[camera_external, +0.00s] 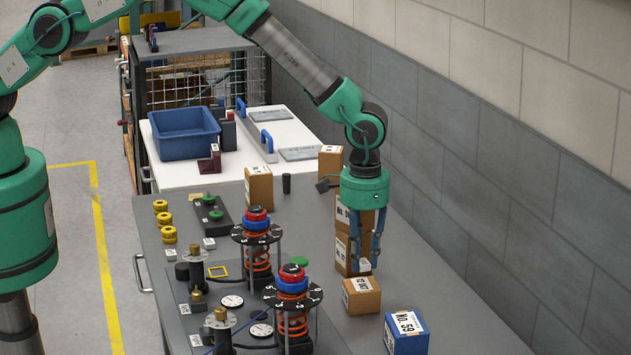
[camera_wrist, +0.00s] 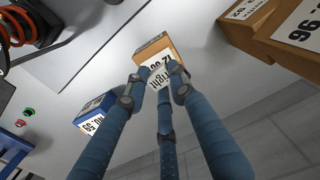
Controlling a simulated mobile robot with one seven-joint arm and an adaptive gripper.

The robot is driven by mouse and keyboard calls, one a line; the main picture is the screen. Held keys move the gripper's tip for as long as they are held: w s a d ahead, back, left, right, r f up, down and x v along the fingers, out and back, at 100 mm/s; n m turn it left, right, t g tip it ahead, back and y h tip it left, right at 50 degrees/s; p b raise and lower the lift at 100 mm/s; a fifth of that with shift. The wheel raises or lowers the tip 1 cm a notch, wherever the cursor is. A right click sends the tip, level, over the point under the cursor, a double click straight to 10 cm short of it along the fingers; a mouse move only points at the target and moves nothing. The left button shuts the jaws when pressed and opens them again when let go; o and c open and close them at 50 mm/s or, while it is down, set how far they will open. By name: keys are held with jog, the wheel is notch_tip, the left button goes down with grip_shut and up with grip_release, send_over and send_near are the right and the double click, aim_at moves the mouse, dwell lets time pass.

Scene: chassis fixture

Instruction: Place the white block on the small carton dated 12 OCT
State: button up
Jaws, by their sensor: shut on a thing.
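The small carton (camera_external: 362,298) is brown, with a white label that seems to read 12 OCT, and sits on the grey bench. It also shows in the wrist view (camera_wrist: 152,46), partly behind the block. My gripper (camera_external: 363,262) has blue fingers pointing down just above the carton. In the wrist view, the fingertips (camera_wrist: 158,80) are shut on the white block (camera_wrist: 160,76), whose face carries a printed word like "right". In the external view the block (camera_external: 364,265) is a small pale patch between the fingertips. I cannot tell whether it touches the carton.
A blue carton marked NO. 59 (camera_external: 407,334) stands close, to the right and nearer the camera. Taller brown cartons (camera_external: 343,256) stand just behind my fingers. Spring assemblies (camera_external: 291,300) stand to the left. The grey bench to the right is clear up to the wall.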

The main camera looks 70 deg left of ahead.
aim_at(362, 261)
jog(key=shift+f, duration=0.1)
jog(key=shift+f+p, duration=0.3)
jog(key=shift+f, duration=1.45)
jog(key=shift+f, duration=0.15)
jog(key=o, duration=1)
notch_tip(362, 261, up, 12)
jog(key=shift+r+b, duration=0.15)
jog(key=shift+b, duration=0.8)
